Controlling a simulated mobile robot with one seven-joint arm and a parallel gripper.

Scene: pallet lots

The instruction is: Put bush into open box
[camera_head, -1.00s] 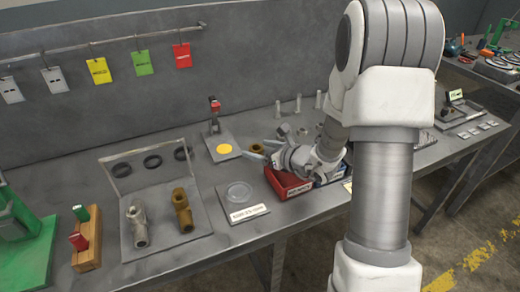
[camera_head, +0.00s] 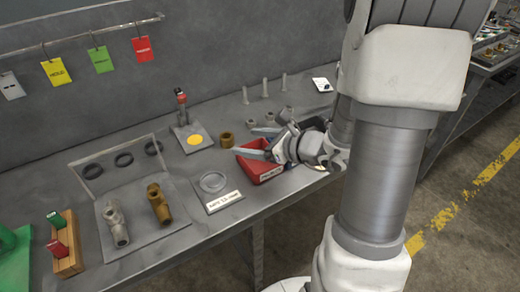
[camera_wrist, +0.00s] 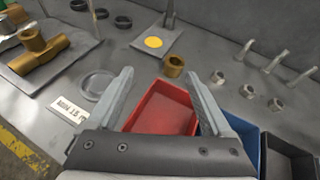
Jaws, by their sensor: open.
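The bush, a short brass ring (camera_head: 226,139), stands on the grey bench just behind and left of the red box. It also shows in the wrist view (camera_wrist: 174,64), beyond the red box's far edge. The red box (camera_head: 267,175) is open at the top; in the wrist view its floor looks empty (camera_wrist: 160,112). My gripper (camera_head: 251,142) is open with nothing between its fingers. In the wrist view the open fingers (camera_wrist: 158,76) spread over either side of the red box, with the bush ahead of them. In the head view my gripper hides part of the red box.
A blue box (camera_wrist: 243,136) and a black box (camera_wrist: 285,154) stand right of the red one. Several nuts and upright bolts (camera_wrist: 273,61) stand farther back. A clear round dish (camera_head: 213,182) and a plate with a yellow disc (camera_head: 194,140) lie to the left.

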